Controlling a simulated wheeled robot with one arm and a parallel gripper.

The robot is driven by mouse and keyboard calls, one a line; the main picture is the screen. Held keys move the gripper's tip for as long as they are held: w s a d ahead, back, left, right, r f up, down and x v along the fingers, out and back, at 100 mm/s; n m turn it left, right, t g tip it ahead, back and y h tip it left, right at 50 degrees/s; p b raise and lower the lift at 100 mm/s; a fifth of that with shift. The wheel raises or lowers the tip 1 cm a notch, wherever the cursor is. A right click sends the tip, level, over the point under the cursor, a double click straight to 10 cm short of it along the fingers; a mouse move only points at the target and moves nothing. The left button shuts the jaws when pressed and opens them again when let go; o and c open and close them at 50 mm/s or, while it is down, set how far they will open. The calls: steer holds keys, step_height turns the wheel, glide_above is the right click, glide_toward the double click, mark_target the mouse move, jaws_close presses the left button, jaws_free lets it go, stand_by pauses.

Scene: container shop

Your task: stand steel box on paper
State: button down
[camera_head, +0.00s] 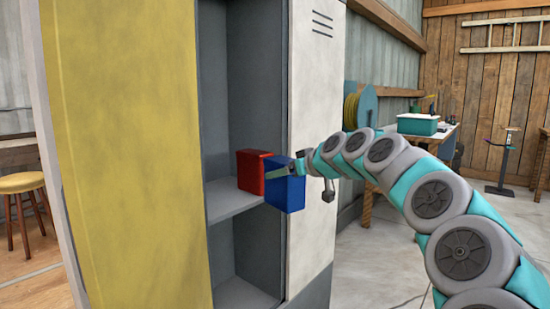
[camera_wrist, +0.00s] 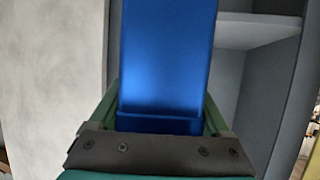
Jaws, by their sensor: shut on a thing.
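A blue box (camera_head: 287,194) hangs in my gripper (camera_head: 284,172) at the front of an open grey locker. In the wrist view the blue box (camera_wrist: 166,60) fills the space between two green fingers, which are shut on it. A red box (camera_head: 249,172) stands upright on the locker's middle shelf (camera_head: 226,203), just behind and left of the blue one, which partly hides it. Whether blue and red touch is unclear. I cannot tell by looks which box is steel. I see nothing I can identify as paper.
A yellow door (camera_head: 125,150) stands left of the locker opening and a pale panel (camera_head: 312,130) right of it. A yellow-topped stool (camera_head: 21,183) is at far left. A workbench with a teal case (camera_head: 417,124) stands behind at right. Floor there is partly open.

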steer(key=d+f+m+t+h, duration=0.1)
steer(key=d+f+m+h, duration=0.1)
steer(key=d+f, duration=0.3)
steer(key=d+f+m+t+h, duration=0.1)
steer(key=d+f+m+h, duration=0.2)
steer(key=f, duration=0.9)
steer(key=w+d+f+m+h, duration=0.1)
steer(key=d+f+m+h, duration=0.1)
steer(key=d+f, duration=0.4)
step_height(320, 180, down, 3)
steer(key=shift+d+f+m+t+h, duration=0.15)
steer(key=shift+d+m+t+h, duration=0.2)
steer(key=shift+h, duration=0.35)
